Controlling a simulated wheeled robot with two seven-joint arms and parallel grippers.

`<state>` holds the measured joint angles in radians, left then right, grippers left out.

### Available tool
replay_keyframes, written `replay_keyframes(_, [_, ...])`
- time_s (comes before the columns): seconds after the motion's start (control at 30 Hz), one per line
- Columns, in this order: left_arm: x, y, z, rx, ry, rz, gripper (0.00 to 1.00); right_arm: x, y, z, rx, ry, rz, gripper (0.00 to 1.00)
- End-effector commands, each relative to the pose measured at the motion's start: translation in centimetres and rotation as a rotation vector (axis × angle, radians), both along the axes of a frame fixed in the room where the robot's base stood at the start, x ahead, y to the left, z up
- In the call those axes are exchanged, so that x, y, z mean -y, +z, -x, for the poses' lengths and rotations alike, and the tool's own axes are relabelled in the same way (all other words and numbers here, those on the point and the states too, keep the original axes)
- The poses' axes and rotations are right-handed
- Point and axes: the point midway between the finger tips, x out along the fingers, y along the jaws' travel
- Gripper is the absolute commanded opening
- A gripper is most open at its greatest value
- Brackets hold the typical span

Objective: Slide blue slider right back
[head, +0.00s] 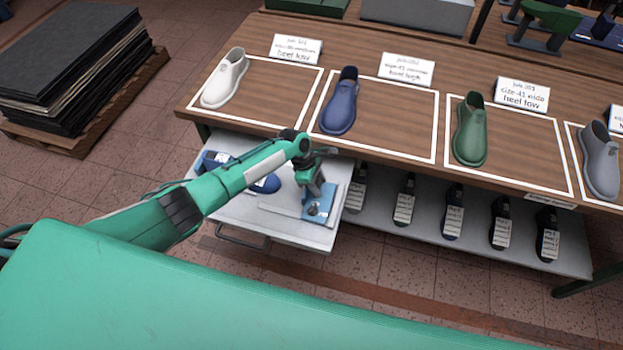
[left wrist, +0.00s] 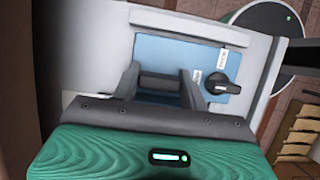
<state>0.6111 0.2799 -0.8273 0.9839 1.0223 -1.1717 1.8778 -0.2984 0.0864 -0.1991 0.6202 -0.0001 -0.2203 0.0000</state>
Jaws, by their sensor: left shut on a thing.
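The blue slider (head: 320,208) is a flat blue plate on a pulled-out grey drawer under the table. In the left wrist view the blue slider (left wrist: 180,52) carries a black knob (left wrist: 222,86) and small white labels. My left gripper (head: 312,186) reaches down onto it from above. Its two dark fingers (left wrist: 160,88) are shut on a dark grip piece at the slider. The gripper hides part of the blue plate. My right gripper is not in view.
The grey drawer (head: 286,229) also holds dark blue shoe lasts (head: 268,184), partly behind my arm. The wooden table (head: 375,142) above bears white, blue, green and grey shoe lasts with cards. A lower shelf (head: 375,221) holds several labelled dark lasts. A pallet stack (head: 75,60) stands left.

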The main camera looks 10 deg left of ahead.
Motion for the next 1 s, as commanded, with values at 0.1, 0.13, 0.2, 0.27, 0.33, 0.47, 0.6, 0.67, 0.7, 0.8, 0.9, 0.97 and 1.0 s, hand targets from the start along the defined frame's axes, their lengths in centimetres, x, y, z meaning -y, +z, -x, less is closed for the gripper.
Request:
replay_keyframes(0.1, [0.5, 0.1, -0.1, 0.003, 0.0, 0.006, 0.03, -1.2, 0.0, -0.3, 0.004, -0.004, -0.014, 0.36])
replay_keyframes(0.13, [0.5, 0.1, -0.1, 0.002, 0.0, 0.006, 0.03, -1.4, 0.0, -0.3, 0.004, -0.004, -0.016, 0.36])
replay_keyframes(0.2, [0.5, 0.1, 0.0, 0.002, 0.0, 0.006, 0.03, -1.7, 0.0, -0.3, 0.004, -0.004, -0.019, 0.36])
replay_keyframes(0.27, [0.6, 0.1, 0.0, 0.002, 0.0, 0.006, 0.03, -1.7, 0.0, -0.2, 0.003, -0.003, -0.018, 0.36])
replay_keyframes(0.33, [0.6, 0.1, 0.0, 0.001, -0.001, 0.007, 0.49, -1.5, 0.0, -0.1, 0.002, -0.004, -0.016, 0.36])
replay_keyframes(0.47, [0.5, 0.0, 0.1, 0.0, 0.0, 0.005, 0.65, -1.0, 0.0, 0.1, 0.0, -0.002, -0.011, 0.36])
replay_keyframes(0.6, [0.4, -0.1, 0.1, -0.001, 0.0, 0.003, 0.65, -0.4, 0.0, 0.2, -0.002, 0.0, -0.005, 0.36])
replay_keyframes(0.67, [0.3, -0.1, 0.1, -0.001, 0.001, 0.002, 0.65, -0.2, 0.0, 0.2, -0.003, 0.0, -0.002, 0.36])
replay_keyframes(0.7, [0.3, -0.1, 0.1, -0.001, 0.001, 0.002, 0.65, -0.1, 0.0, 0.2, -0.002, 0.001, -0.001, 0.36])
replay_keyframes(0.8, [0.1, 0.3, 0.1, 0.0, 0.001, 0.002, 0.65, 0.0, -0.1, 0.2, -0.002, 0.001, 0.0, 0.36])
replay_keyframes(0.9, [-0.3, 1.2, 0.0, 0.0, 0.0, 0.002, 0.65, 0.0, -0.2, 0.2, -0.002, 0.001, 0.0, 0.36])
replay_keyframes(0.97, [-0.6, 2.1, 0.0, 0.001, -0.001, 0.001, 0.65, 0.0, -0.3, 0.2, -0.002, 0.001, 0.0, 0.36])
replay_keyframes(1.0, [-1.0, 2.7, 0.0, 0.001, -0.001, 0.001, 0.65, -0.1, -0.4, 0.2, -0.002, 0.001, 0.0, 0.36])
